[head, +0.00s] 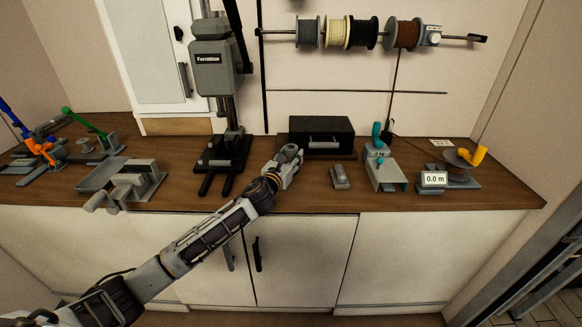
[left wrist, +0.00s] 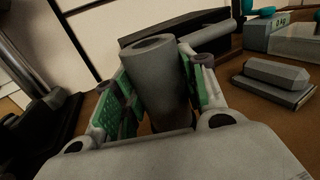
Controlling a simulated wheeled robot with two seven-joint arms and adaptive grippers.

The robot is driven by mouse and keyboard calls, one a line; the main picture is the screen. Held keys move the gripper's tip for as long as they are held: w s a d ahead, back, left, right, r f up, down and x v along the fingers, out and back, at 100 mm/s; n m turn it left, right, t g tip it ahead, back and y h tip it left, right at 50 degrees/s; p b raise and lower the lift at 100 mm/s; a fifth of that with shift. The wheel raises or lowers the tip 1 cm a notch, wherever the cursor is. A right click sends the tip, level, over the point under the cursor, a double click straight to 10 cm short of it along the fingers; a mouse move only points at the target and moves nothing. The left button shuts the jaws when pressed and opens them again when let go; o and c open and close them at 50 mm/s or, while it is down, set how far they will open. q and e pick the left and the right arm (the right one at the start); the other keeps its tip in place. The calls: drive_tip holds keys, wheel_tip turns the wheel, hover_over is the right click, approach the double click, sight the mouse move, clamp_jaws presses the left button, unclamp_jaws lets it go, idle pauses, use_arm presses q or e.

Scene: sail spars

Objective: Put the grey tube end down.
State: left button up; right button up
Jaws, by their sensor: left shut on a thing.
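The grey tube end (left wrist: 158,80) is a short hollow grey cylinder. It stands between the green-padded fingers of my left gripper (left wrist: 150,100), which is shut on it. In the head view my left gripper (head: 287,165) is over the wooden worktop, between the black drill press and a small grey block, and the tube end (head: 290,152) shows as a small grey round top there. Whether its lower end touches the worktop is hidden by the gripper. My right gripper is in neither view.
On the wooden worktop (head: 300,202), a black drill press (head: 222,150) stands left of the gripper and a black box (head: 321,134) behind it. A small grey block (head: 340,177) and a grey device with a teal handle (head: 384,170) are to the right. Some bare worktop lies between.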

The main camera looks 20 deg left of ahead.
use_arm(q)
drive_tip(key=shift+f, duration=0.45)
wheel_tip(320, 180, down, 2)
drive_tip(key=shift+f+b, duration=0.2)
drive_tip(key=shift+b, duration=0.1)
drive_tip(key=shift+f, duration=0.25)
drive_tip(key=o, duration=1)
drive_tip(key=shift+o, duration=0.3)
drive_tip(key=shift+s, duration=0.4)
drive_tip(key=shift+s+a, duration=0.15)
drive_tip(key=shift+s, duration=1.05)
drive_tip(key=shift+s+a, duration=0.15)
drive_tip(key=shift+s, duration=1)
drive_tip(key=shift+s+a, duration=0.15)
drive_tip(key=shift+s, duration=1.05)
drive_tip(key=shift+s+a, duration=0.2)
drive_tip(key=shift+s, duration=1.5)
drive_tip(key=shift+s+b, duration=0.3)
drive_tip(key=shift+s, duration=0.05)
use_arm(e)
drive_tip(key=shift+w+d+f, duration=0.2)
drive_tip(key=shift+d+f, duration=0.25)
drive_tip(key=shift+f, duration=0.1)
